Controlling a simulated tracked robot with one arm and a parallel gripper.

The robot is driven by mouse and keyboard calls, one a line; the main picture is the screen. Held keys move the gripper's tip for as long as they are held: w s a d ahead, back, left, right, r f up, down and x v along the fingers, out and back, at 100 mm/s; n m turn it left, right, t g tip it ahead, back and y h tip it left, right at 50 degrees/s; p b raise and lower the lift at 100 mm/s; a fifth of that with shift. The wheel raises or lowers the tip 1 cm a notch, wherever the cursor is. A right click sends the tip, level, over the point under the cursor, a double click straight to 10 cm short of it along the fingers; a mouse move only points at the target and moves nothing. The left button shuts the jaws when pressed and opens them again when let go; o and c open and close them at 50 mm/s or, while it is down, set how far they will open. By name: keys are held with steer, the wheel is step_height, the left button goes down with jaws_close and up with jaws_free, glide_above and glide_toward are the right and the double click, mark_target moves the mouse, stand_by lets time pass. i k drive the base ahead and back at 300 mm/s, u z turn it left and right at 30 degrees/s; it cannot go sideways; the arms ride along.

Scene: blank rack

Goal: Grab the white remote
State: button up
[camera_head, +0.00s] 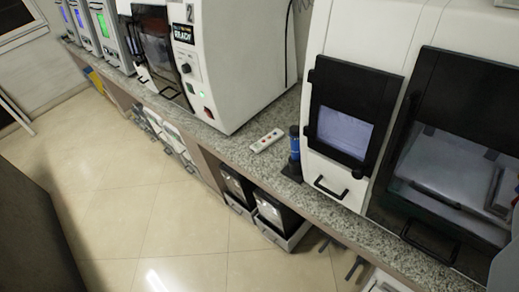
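The white remote (266,140) lies on the speckled grey stone counter (236,149), near the middle of the view. It is slim and has a few small reddish marks on its top. It lies at a slant in the gap between two white machines. Nothing covers it. I cannot make out my gripper in this view, and nothing is seen touching the remote.
A dark blue cylinder (295,143) stands just right of the remote, beside a large white machine (433,30) with dark doors. Another white machine (235,60) stands to the left. The tiled floor (150,215) in front is clear.

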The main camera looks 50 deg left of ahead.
mark_target(257, 147)
steer(key=k, duration=1.45)
steer(key=u, duration=1.2)
steer(key=i, duration=2.3)
steer(key=z, duration=0.6)
